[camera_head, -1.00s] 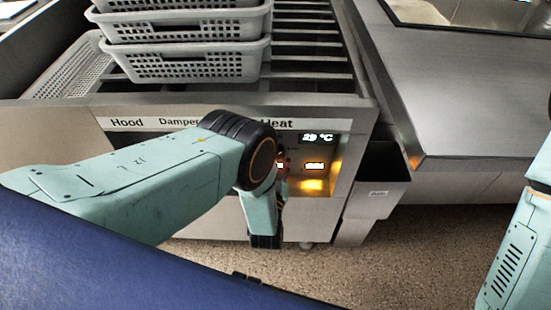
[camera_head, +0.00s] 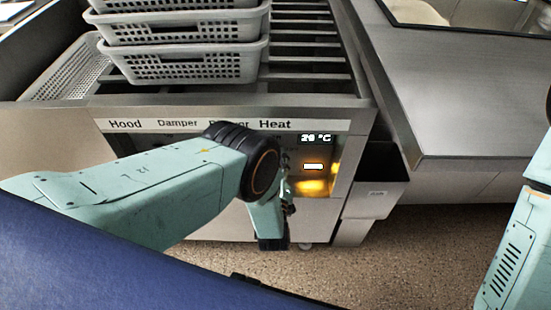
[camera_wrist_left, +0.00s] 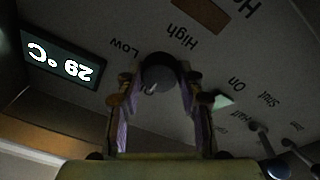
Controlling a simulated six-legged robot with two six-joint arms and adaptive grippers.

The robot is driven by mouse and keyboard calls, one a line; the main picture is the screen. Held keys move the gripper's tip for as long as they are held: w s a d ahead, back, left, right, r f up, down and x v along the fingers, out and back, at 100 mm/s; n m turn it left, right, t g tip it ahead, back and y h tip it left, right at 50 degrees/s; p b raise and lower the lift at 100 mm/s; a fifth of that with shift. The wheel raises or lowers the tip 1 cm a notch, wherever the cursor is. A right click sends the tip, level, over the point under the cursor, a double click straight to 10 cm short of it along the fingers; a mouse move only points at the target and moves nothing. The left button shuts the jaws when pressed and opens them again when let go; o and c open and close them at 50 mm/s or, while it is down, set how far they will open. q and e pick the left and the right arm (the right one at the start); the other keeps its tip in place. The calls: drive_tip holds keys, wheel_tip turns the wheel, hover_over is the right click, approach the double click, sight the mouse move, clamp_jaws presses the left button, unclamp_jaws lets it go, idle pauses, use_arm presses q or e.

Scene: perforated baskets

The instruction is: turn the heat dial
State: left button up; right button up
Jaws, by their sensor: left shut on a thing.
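The heat dial (camera_wrist_left: 157,72) is a dark round knob on the control panel, with "Low" and "High" printed beside it in the left wrist view. My left gripper (camera_wrist_left: 158,88) has a finger on each side of the dial and is shut on it. In the head view my left forearm and wrist (camera_head: 270,220) reach to the panel below the "Heat" label (camera_head: 275,124) and hide the dial. A temperature display (camera_head: 316,139) glows beside it; it reads 29 °C, upside down, in the left wrist view (camera_wrist_left: 60,62). My right gripper is out of view.
Stacked perforated baskets (camera_head: 185,62) stand on the rails above the panel. An orange-lit indicator (camera_head: 313,167) lies below the display. Small switches (camera_wrist_left: 258,128) sit beside the dial. A grey bin (camera_head: 372,195) and a metal counter (camera_head: 455,100) stand to the right.

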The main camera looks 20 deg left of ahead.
use_arm(q)
drive_tip(key=shift+w+r+n, duration=0.1)
drive_tip(key=shift+n, duration=0.2)
idle(0.4)
drive_tip(key=o, duration=1.2)
drive_tip(key=v, duration=1.2)
